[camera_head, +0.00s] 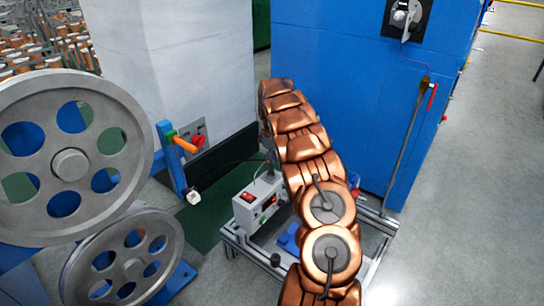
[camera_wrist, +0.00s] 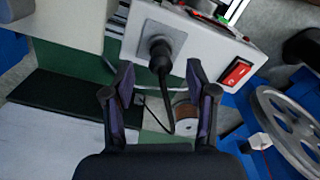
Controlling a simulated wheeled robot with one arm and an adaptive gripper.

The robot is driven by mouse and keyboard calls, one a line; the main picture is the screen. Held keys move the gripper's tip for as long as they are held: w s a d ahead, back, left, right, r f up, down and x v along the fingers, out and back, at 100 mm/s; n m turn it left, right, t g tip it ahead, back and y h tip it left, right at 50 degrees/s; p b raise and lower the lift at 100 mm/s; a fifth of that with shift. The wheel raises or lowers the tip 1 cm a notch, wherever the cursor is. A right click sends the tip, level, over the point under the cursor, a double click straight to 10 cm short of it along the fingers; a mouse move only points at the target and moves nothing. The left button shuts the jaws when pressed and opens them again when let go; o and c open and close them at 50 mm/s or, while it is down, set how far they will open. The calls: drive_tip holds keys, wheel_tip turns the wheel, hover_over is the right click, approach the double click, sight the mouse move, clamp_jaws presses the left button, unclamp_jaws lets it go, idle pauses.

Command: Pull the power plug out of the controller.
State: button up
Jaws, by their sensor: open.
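The controller (camera_wrist: 205,40) is a light grey box at the top of the wrist view. It also shows in the head view (camera_head: 262,203), standing on a metal frame, partly covered by my arm. The black power plug (camera_wrist: 159,54) sits in a square grey socket plate on the controller's face, and its black cable hangs down in a curve. My gripper (camera_wrist: 160,73) is open, with one dark finger on each side of the plug's lower part and cable in the picture. I see no contact, and the depth gap is unclear. The gripper is hidden in the head view.
A red rocker switch (camera_wrist: 237,73) is on the controller, right of the plug. A copper-coloured spool (camera_wrist: 187,115) lies beyond the right finger. Large grey pulleys (camera_head: 70,165) stand at left in the head view. A blue cabinet (camera_head: 340,90) stands behind. Open floor lies at right.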

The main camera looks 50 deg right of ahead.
drive_tip(key=shift+f+b, duration=0.35)
drive_tip(key=shift+f, duration=1.55)
clamp_jaws()
